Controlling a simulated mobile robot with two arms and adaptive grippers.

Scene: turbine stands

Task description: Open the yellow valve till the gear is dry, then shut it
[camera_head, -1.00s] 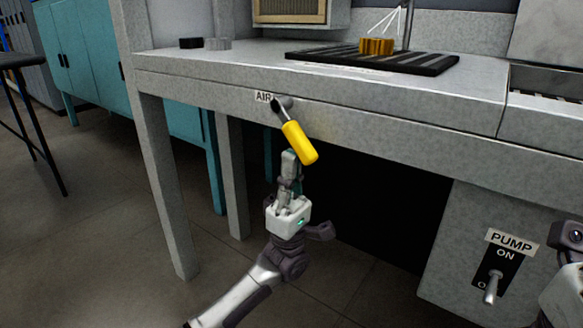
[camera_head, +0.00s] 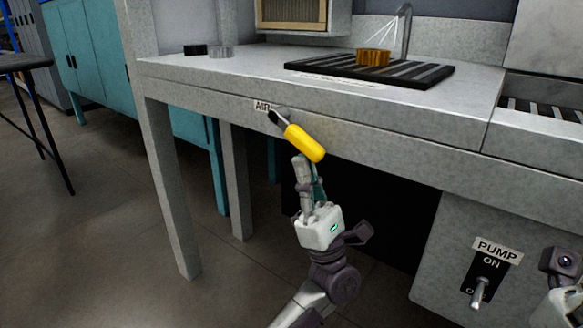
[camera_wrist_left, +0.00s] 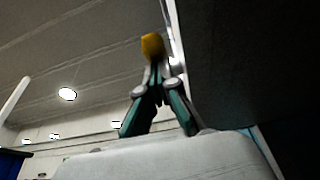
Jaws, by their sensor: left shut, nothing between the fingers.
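The yellow valve handle (camera_head: 304,143) slants down to the right from its pivot under the AIR label (camera_head: 263,106) on the bench's front edge. A gold gear (camera_head: 373,58) sits on the black slatted grate (camera_head: 430,76), with thin white jets from the nozzle (camera_head: 405,14) reaching it. My left gripper (camera_head: 301,160) is shut and empty, its tips just below the handle's lower end. In the left wrist view the yellow handle (camera_wrist_left: 153,45) shows beyond the shut fingertips; I cannot tell whether they touch. My right gripper is not clearly shown; only part of that arm is at the right edge.
The PUMP switch (camera_head: 480,290) is on the grey panel at lower right. A black block (camera_head: 195,49) and a grey block (camera_head: 221,52) lie on the bench's left part. A bench leg (camera_head: 172,190) stands left of my left arm. The space under the bench is dark.

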